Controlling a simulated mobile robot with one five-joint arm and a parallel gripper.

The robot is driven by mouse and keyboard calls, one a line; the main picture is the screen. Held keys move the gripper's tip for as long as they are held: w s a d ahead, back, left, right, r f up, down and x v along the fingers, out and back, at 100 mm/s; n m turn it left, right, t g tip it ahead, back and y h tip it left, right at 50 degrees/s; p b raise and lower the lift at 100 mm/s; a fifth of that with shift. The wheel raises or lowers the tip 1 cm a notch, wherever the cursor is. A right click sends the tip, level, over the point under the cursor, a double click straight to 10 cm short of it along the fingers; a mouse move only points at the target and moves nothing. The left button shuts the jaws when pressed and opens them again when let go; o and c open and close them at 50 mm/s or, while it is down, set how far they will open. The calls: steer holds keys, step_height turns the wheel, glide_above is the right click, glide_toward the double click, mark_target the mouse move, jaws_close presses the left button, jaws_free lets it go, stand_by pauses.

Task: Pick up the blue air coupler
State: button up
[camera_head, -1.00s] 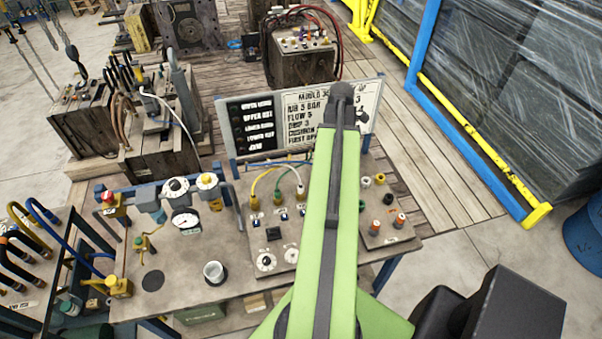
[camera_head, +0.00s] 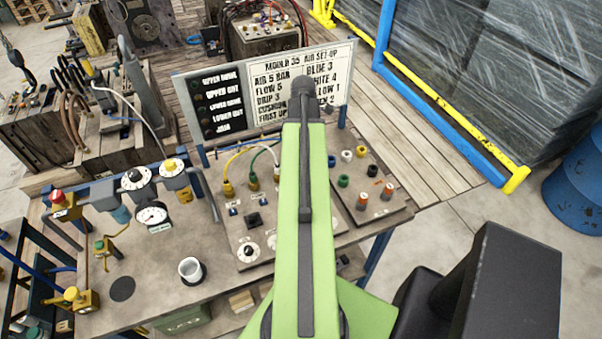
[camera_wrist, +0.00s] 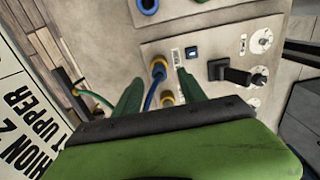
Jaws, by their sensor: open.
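In the head view my arm hides the gripper.
A sign (camera_head: 265,90) stands at the bench's back edge. A black knob (camera_wrist: 235,73) projects from the panel.

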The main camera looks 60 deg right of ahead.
steer(key=f+b, duration=0.5)
steer(key=f, duration=0.1)
steer(key=shift+w+f, duration=0.1)
steer(key=shift+w, duration=0.1)
steer(key=shift+c, duration=0.2)
jaws_close()
